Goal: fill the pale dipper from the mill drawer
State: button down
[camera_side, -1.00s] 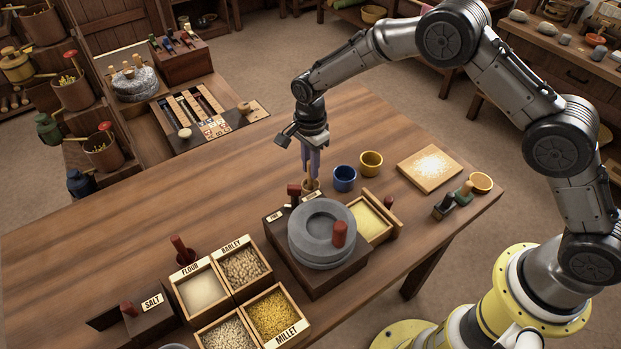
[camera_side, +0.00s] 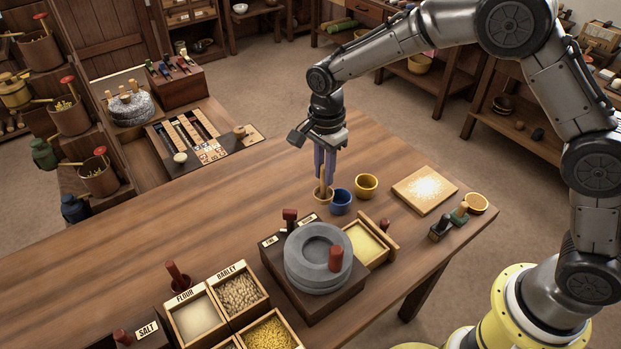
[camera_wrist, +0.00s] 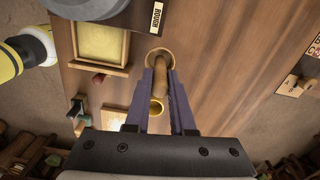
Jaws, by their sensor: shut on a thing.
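The pale dipper (camera_side: 323,197) is a small tan cup with an upright wooden handle (camera_wrist: 178,103). My gripper (camera_side: 324,178) is shut on that handle, with the cup below the fingertips. The wrist view shows the purple fingers of my gripper (camera_wrist: 160,72) either side of the handle. The cup is just left of the blue cup; whether it touches the table is unclear. The mill drawer (camera_side: 393,243) stands pulled out to the right of the grey millstone (camera_side: 297,277) and holds pale yellow meal (camera_wrist: 102,42).
A blue cup (camera_side: 341,206) and a yellow cup (camera_side: 366,185) stand close to the dipper. A board with white powder (camera_side: 398,194), stamps (camera_side: 441,229) and a small bowl (camera_side: 476,202) lie right. Grain boxes (camera_side: 206,338) stand front left. The table's left middle is clear.

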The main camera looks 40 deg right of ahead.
jog(key=s+d+r, duration=0.2)
jog(key=s+r, duration=0.2)
jog(key=s, duration=0.4)
jog(key=shift+s+a+f, duration=0.2)
jog(key=shift+s+f, duration=0.5)
jog(key=shift+f, duration=1.2)
jog(key=shift+s+a+f, duration=0.15)
jog(key=shift+s+f, duration=0.55)
jog(key=shift+f, duration=1.15)
jog(key=shift+s+a+f, duration=0.2)
jog(key=shift+s+f, duration=0.5)
jog(key=shift+f, duration=1.2)
notch_tip(320, 180, up, 6)
jog(key=shift+r, duration=0.25)
